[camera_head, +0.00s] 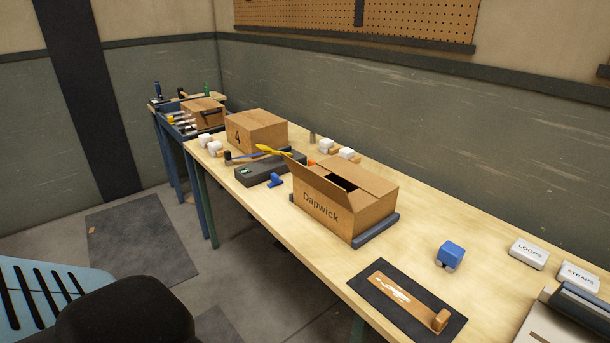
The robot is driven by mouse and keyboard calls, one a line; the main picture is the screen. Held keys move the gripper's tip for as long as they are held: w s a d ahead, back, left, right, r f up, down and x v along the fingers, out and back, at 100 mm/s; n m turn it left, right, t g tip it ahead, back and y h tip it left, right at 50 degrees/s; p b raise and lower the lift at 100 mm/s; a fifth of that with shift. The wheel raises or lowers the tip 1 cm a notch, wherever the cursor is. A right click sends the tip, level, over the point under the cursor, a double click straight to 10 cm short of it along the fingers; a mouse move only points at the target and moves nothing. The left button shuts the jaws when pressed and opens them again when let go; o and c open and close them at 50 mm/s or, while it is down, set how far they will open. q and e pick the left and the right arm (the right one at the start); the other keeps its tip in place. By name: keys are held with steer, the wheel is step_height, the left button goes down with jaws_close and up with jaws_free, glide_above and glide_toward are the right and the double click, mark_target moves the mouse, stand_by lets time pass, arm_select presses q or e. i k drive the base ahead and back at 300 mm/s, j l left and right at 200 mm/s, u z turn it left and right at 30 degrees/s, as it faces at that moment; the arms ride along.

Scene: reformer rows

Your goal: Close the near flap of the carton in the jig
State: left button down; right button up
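The cardboard carton (345,218), printed "Dapwick", stands on the workbench in a dark grey jig (376,231) whose edge shows at its right side. The other top panels (372,179) look folded down. A dark gap (343,182) shows between them and the near flap. The carton's inside is too dark to make out. Neither of my grippers is in view.
A second closed carton (256,131), a dark grey block (262,172) and a yellow-handled tool (272,150) are left of the carton.

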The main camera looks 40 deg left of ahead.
mark_target(338, 194)
steer(key=u, duration=1.1)
